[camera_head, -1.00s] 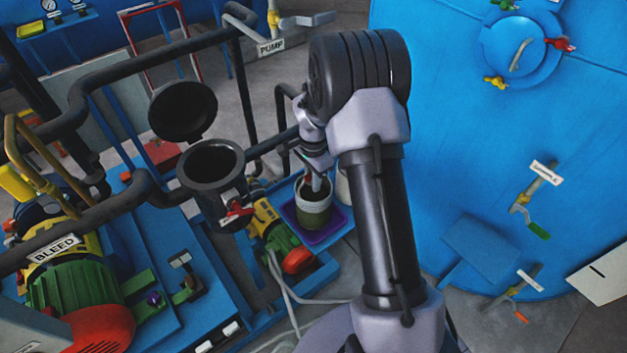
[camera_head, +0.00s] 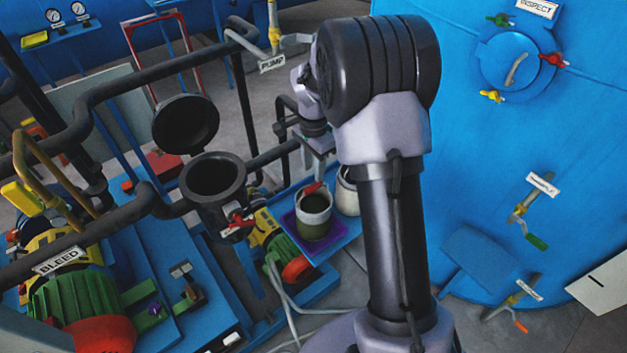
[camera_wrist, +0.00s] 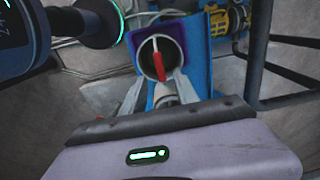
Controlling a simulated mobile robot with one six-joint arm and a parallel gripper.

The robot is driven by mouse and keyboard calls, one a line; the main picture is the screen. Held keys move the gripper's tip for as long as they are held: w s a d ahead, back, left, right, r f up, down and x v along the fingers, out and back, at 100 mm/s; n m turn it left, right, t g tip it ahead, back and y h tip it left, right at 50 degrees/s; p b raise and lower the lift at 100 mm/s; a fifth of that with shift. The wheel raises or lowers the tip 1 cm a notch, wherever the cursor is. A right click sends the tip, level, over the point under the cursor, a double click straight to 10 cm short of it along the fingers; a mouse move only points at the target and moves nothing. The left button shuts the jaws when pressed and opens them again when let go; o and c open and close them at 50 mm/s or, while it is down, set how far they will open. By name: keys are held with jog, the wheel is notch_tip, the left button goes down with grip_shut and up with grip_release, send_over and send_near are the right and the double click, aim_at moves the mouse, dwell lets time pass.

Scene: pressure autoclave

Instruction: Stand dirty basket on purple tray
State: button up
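The dirty basket (camera_head: 313,222), a pale cup with a dark green lower part and a red handle, stands upright on the purple tray (camera_head: 290,228). In the wrist view the basket (camera_wrist: 148,62) is seen from above with its red handle across the opening, and the purple tray (camera_wrist: 196,60) shows around it. My gripper (camera_head: 319,168) is above the basket in the head view, apart from its body. In the wrist view the two fingers of my gripper (camera_wrist: 159,86) are spread, with nothing seen held between them.
A second pale cup (camera_head: 347,197) stands just right of the tray on the blue platform. An open black vessel (camera_head: 214,182) with raised lid (camera_head: 184,125) is to the left, among black pipes. A large blue tank (camera_head: 480,160) fills the right.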

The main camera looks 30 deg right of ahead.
jog(key=s+a+r+n+t, duration=0.25)
jog(key=s+a+r, duration=0.25)
jog(key=r, duration=0.3)
jog(key=s+a+r+n+t, duration=0.1)
jog(key=s+a+r+n, duration=0.3)
jog(key=r, duration=0.5)
jog(key=s+a+r+n+t+y, duration=0.1)
jog(key=s+a+n, duration=0.1)
jog(key=s, duration=0.6)
jog(key=s+a+r+n+t+y, duration=0.1)
jog(key=s+a+n, duration=0.2)
jog(key=s+a, duration=0.2)
jog(key=s, duration=0.3)
jog(key=shift+s, duration=0.35)
notch_tip(320, 180, down, 18)
jog(key=b, duration=1.8)
